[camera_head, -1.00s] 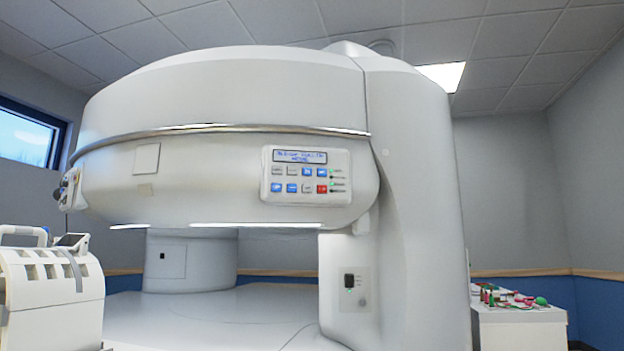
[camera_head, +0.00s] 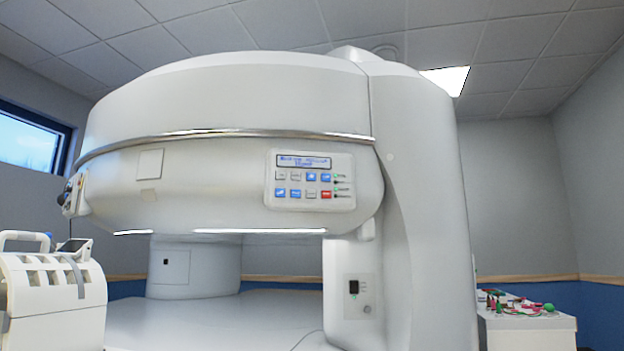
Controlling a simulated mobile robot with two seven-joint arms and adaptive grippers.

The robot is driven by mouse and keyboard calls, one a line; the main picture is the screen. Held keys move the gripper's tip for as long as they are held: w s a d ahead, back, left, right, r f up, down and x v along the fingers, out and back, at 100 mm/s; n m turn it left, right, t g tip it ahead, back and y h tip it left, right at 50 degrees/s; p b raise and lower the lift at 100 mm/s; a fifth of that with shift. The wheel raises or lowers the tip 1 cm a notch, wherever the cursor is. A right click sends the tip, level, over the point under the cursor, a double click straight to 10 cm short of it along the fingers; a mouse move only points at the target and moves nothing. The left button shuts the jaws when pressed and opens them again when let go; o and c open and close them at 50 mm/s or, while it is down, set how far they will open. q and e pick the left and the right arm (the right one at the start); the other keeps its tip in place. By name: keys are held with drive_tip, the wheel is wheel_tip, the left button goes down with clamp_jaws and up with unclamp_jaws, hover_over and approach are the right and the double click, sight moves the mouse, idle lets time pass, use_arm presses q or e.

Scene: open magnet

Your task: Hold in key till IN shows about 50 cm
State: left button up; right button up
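The large white open magnet (camera_head: 240,95) fills the middle of the head view. On the front of its upper part is a control panel (camera_head: 310,181) with two rows of small grey, blue and red keys. A blue display (camera_head: 304,161) sits at the top of the panel; its text is too small to read. Which key is the in key cannot be told. Small green lights show at the panel's right side. Neither of my grippers is in view, and nothing is seen touching the panel.
A white cart-like unit (camera_head: 52,300) with a handle stands at the lower left. A white table (camera_head: 528,335) with small red and green items is at the lower right. The magnet's lower flat part (camera_head: 215,318) is bare. No obstacle shows before the panel.

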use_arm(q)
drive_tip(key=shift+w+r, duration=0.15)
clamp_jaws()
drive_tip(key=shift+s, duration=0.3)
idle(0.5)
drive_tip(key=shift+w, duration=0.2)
